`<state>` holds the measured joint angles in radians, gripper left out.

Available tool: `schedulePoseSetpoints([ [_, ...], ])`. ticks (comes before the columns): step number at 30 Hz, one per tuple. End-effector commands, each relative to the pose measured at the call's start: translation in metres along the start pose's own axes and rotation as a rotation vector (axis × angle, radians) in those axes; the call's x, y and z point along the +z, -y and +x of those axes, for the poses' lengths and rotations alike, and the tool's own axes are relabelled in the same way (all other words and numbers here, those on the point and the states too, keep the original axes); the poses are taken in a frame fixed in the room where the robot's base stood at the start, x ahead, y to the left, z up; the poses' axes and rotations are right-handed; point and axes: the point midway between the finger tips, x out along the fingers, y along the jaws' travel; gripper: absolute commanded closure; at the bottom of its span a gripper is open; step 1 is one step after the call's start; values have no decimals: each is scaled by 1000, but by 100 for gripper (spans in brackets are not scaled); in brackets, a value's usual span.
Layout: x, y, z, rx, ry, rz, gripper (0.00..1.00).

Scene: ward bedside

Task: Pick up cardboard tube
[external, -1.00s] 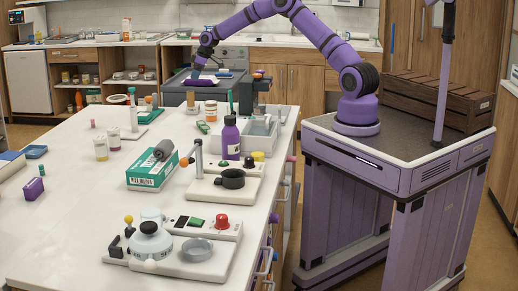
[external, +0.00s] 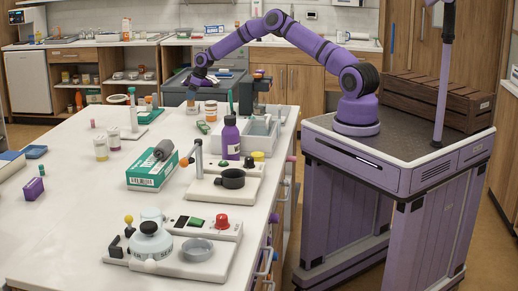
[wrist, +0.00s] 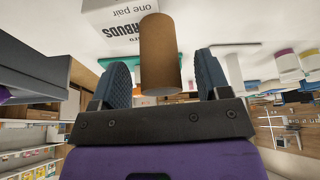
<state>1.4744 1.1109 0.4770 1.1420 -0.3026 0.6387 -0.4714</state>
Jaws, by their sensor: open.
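The cardboard tube (wrist: 159,55) is a plain brown cylinder in the wrist view. It appears between the two dark ribbed fingers of my gripper (wrist: 170,80), with a visible gap on each side. My gripper is open and holds nothing. How far the tube lies from the fingertips in depth, I cannot tell.
A white box (wrist: 118,14) with grey lettering is close beside the tube. The near left of the white table (external: 70,220) is largely clear.

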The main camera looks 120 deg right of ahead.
Motion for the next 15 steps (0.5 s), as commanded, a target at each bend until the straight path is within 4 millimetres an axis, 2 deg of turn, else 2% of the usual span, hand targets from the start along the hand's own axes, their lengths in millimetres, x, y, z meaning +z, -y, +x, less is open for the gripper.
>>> schedulePoseSetpoints([
  [4, 0, 0, 10, 0, 0, -1, 30],
  [11, -1, 0, 11, 1, -1, -1, 30],
  [15, -1, 0, 11, 1, -1, -1, 62],
])
